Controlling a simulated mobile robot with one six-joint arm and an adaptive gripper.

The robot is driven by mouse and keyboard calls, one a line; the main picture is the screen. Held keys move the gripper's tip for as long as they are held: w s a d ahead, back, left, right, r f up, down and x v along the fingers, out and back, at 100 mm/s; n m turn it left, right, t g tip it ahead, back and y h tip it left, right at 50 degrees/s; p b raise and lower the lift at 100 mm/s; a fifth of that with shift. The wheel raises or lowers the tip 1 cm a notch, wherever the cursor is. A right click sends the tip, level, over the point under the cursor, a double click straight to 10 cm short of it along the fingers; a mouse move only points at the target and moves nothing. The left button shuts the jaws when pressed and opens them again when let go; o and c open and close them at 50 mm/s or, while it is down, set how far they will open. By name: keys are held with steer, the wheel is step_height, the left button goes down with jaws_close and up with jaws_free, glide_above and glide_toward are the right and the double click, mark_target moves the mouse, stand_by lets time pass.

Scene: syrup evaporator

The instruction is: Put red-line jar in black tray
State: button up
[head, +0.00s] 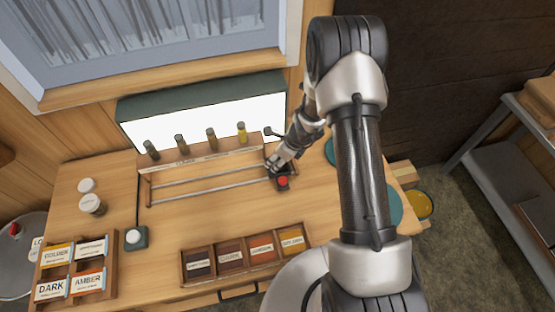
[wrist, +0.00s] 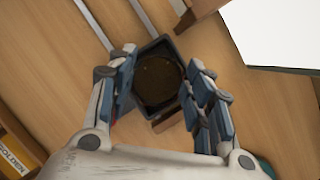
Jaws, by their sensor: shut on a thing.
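A dark, many-sided jar with a round brown top (wrist: 158,78) sits between the fingers of my gripper (wrist: 163,100) in the wrist view. In the head view my gripper (head: 279,166) is at the right end of the metal rails, and a red patch (head: 283,182) shows on the dark held thing. I take it to be the red-line jar; its label is not readable. It is upright or nearly so; I cannot tell whether it touches the table. The wooden tray at the front has a black-labelled compartment (head: 198,267) at its left end.
Several small jars (head: 211,138) stand in a row before the lit panel (head: 210,105). A labelled wooden crate (head: 110,262) is at the front left. White-lidded jars (head: 91,203) and a white-button device (head: 135,237) stand nearby. Bare table lies between rails and front tray.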

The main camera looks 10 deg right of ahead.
steer(key=shift+f, duration=0.1)
steer(key=o, duration=1.2)
steer(key=shift+o, duration=0.2)
